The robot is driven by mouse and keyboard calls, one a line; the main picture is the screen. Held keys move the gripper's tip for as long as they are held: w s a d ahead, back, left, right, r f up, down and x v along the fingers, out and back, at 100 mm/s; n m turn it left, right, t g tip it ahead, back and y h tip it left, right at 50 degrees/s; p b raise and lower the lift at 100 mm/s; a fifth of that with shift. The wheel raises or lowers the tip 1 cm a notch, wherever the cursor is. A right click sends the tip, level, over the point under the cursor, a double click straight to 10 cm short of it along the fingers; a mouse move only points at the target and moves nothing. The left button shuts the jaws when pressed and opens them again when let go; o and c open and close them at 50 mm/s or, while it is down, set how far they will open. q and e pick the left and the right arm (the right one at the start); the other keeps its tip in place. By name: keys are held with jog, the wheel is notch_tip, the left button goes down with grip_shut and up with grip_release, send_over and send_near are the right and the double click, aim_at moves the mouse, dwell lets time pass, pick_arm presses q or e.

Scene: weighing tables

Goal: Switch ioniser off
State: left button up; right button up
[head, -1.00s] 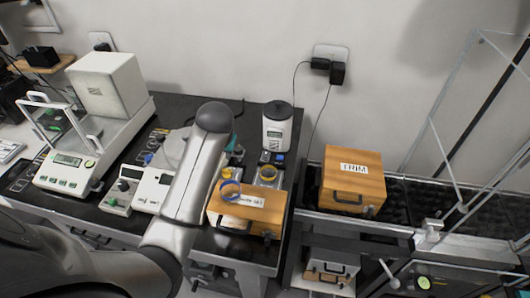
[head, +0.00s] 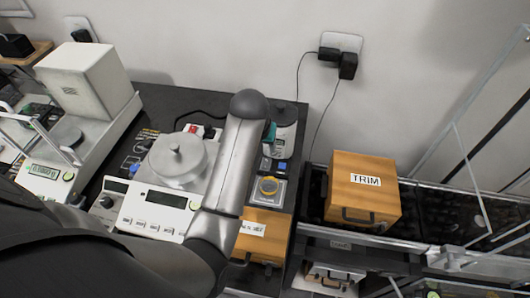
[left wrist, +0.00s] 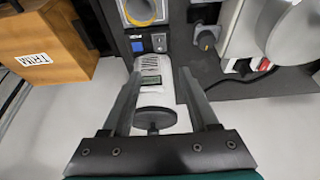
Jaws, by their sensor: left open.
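My left gripper (left wrist: 160,73) is open in the left wrist view, with its fingers on either side of a white device with a small display (left wrist: 151,82) and a dark round top (left wrist: 155,118). Nothing is gripped. No label clearly names the ioniser. In the head view the yellow-ringed unit (head: 268,187) stands in front of the white device (head: 284,130). My left arm hides most of its gripper there. My right gripper is out of view.
A wooden TRIM box (head: 361,190) stands to the right. A balance with a lidded pan (head: 160,205) is left of my arm, and a larger white balance (head: 85,80) is farther left. Wall plugs (head: 340,60) trail thin cables. Another wooden box (head: 262,240) sits at the front.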

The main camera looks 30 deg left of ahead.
aim_at(266, 163)
pick_arm(q)
jog(key=b+x, duration=0.4)
jog(key=x, duration=0.8)
jog(key=shift+d+f, duration=0.1)
jog(key=shift+f, duration=0.25)
jog(key=shift+w+f, duration=0.25)
jog(key=shift+f, duration=0.4)
jog(key=shift+w+f, duration=0.1)
jog(key=shift+f, duration=0.15)
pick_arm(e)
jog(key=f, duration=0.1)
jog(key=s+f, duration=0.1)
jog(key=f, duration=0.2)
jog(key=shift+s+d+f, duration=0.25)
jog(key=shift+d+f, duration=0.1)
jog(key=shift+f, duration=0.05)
pick_arm(q)
grip_shut()
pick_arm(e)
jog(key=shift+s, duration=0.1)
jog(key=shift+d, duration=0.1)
